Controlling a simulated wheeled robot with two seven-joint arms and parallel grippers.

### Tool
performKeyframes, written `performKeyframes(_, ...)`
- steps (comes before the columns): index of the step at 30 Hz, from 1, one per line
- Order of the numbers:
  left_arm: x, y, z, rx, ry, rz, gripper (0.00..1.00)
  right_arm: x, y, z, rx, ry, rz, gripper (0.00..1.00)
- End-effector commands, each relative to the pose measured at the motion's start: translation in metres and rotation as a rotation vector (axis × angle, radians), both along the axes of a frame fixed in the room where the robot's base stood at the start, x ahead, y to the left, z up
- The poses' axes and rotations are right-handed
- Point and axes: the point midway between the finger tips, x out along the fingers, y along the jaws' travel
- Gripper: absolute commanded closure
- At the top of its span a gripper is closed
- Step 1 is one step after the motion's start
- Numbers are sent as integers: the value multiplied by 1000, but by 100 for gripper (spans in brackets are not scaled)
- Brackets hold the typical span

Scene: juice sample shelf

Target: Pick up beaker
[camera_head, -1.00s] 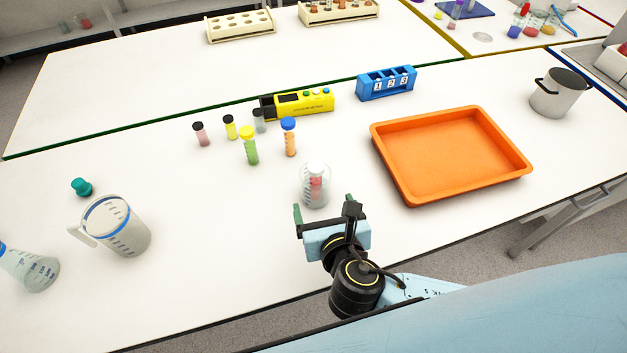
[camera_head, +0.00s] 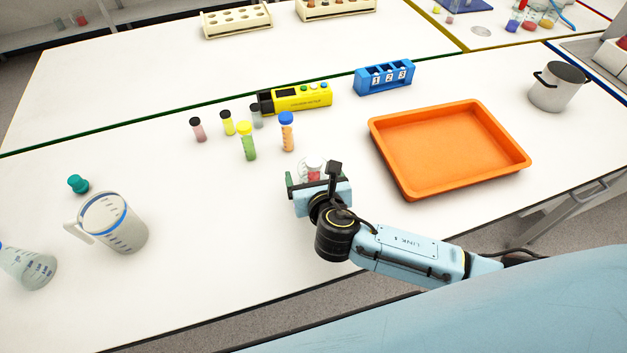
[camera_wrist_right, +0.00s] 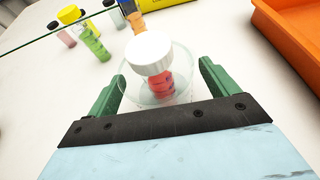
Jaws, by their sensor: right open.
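A clear glass beaker (camera_wrist_right: 180,88) stands in front of my right gripper, with a white-capped vial of red contents (camera_wrist_right: 158,70) inside it. In the head view the beaker (camera_head: 308,164) is partly hidden behind my right gripper (camera_head: 312,176). In the right wrist view the green fingers of that gripper (camera_wrist_right: 160,90) are apart, one at each side of the beaker's near part. The beaker stands on the white table (camera_head: 215,215). Whether the fingers touch the glass cannot be told. My left gripper is not in view.
An orange tray (camera_head: 445,188) lies to the right. Several capped vials, including a green one (camera_head: 247,142) and an orange one (camera_head: 287,133), stand behind the beaker. A yellow meter (camera_head: 303,97) and blue rack (camera_head: 385,78) are farther back. A handled jug (camera_head: 122,232) stands at left.

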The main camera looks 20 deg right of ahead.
Motion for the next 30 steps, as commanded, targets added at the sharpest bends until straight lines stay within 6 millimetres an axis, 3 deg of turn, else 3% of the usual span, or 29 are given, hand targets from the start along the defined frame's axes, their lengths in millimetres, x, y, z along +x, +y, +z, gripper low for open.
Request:
performKeyframes(2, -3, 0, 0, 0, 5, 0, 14, 0, 0, 0, 0, 0, 0, 19)
performKeyframes(13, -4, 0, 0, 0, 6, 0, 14, -1, 0, 0, -1, 0, 0, 67)
performKeyframes(30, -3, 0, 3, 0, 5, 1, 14, 0, 0, 13, 1, -3, 0, 69)
